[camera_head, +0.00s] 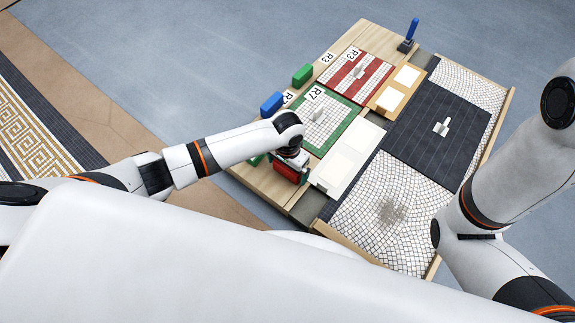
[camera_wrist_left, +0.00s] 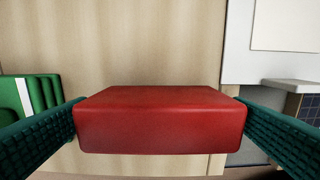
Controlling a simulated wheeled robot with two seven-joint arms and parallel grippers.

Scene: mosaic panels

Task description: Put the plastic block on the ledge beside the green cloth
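A red plastic block (camera_wrist_left: 160,125) fills the middle of the left wrist view, between the two green-padded fingers of my left gripper (camera_wrist_left: 160,120). The fingers touch its left and right ends. In the head view the red block (camera_head: 290,172) shows just below my left gripper (camera_head: 290,163), over the wooden ledge (camera_head: 253,182) at the table's near left. I cannot tell whether it touches the wood. The folded green cloth (camera_wrist_left: 42,92) with a white stripe lies left of the block in the wrist view; my arm mostly hides it in the head view. My right gripper is out of view.
A blue block (camera_head: 271,103) and a green block (camera_head: 302,75) stand along the ledge. A green-framed panel (camera_head: 350,119), a white tray (camera_head: 350,157) and a dark panel (camera_head: 420,135) lie to the right. A blue-handled tool (camera_head: 412,30) stands at the far end.

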